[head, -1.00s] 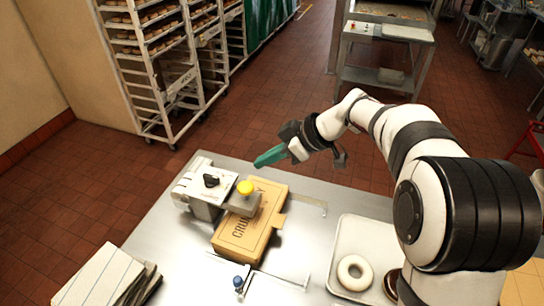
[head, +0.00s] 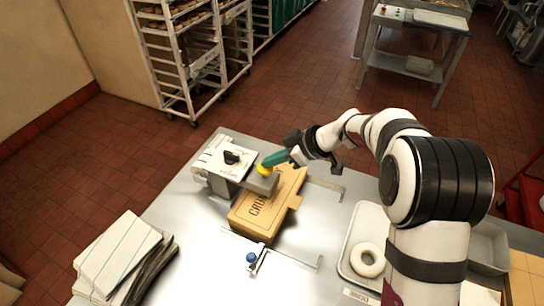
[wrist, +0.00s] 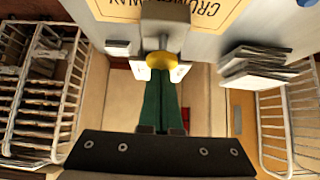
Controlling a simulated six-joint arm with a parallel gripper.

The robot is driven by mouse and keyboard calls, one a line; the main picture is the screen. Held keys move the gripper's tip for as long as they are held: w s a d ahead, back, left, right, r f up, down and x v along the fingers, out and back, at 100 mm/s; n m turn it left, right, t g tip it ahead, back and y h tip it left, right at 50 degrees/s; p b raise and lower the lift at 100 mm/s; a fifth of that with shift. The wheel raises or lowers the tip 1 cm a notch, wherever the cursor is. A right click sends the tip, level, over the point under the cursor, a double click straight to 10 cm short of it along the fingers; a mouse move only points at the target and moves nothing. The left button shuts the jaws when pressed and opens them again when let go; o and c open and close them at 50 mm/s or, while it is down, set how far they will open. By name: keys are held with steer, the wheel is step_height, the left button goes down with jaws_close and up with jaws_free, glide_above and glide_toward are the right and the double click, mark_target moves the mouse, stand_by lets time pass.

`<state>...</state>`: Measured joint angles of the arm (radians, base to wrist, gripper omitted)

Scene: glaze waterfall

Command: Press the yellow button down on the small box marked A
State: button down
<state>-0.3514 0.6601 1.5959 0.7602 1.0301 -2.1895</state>
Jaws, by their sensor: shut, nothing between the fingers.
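The yellow button (head: 263,170) sits on the grey arm of a small white and grey machine box (head: 217,165) with a black knob; I cannot read a letter A on it. My gripper (head: 267,163) is shut, its green fingers closed together, with the tips at the button's top from the right. In the wrist view the yellow button (wrist: 161,59) is right at the tips of my gripper (wrist: 161,74). The fingers partly cover the button, and I cannot tell how far down it is pressed.
A brown carton (head: 266,205) lies under and beside the grey arm on the steel table (head: 200,235). A tray (head: 352,232) with a white ring (head: 367,259) is at right. A stack of flat cartons (head: 118,257) lies at front left. A blue-knobbed stop (head: 252,258) stands in front.

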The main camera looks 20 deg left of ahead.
steer(key=shift+f, duration=1.15)
steer(key=shift+s+f, duration=0.1)
step_height(320, 180, up, 4)
steer(key=shift+r, duration=0.1)
steer(key=v, duration=1)
steer(key=shift+r, duration=0.35)
